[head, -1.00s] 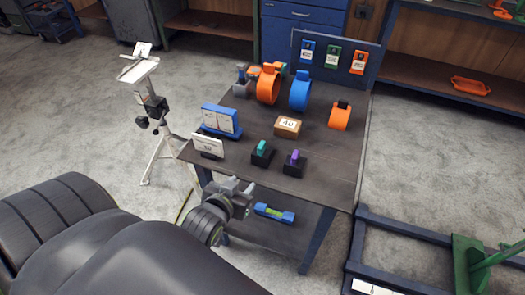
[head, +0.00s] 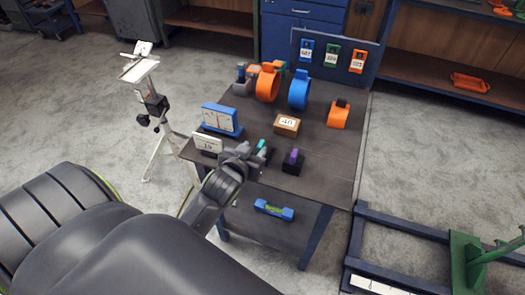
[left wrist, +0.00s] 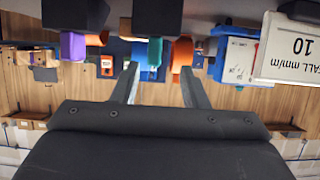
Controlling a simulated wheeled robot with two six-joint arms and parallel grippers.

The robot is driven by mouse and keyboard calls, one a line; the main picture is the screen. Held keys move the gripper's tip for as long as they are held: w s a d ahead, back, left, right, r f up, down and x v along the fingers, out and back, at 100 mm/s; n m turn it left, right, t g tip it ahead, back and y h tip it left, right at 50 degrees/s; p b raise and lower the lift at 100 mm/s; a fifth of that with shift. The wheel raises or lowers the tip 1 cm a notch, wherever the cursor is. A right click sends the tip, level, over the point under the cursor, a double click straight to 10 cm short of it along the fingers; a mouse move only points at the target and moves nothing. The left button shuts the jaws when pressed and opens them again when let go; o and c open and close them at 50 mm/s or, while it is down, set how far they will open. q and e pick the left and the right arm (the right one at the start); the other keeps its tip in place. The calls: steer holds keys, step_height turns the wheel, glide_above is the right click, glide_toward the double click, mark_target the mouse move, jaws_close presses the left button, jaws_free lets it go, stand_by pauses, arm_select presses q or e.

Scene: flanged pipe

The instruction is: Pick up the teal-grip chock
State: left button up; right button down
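The teal-grip chock (head: 261,145) stands on the near part of the workbench, its dark base mostly hidden behind my left gripper (head: 247,155) in the head view. In the left wrist view, which appears upside down, the teal grip (left wrist: 155,52) hangs from its black base (left wrist: 157,17). It lies in line with the gap between the two spread fingers of the left gripper (left wrist: 160,70). The fingers are open and empty; I cannot tell how far the grip is beyond the tips. My right gripper is not in view.
A purple-grip chock (head: 293,158) stands just right. A white number card (head: 208,143) and a blue-framed display (head: 221,119) stand left. A box marked 40 (head: 287,125), orange ring (head: 267,84) and blue ring (head: 299,92) are behind. A blue level (head: 273,210) lies on the lower shelf.

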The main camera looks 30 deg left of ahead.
mark_target(259, 146)
arm_select(q)
steer(key=shift+d+p+x, duration=0.15)
steer(key=shift+p+x, duration=0.1)
steer(key=shift+x, duration=1.3)
steer(key=shift+d+p+x, duration=0.2)
steer(key=shift+p+x, duration=0.05)
steer(key=shift+x, duration=1.35)
steer(key=shift+r, duration=0.1)
jaws_close()
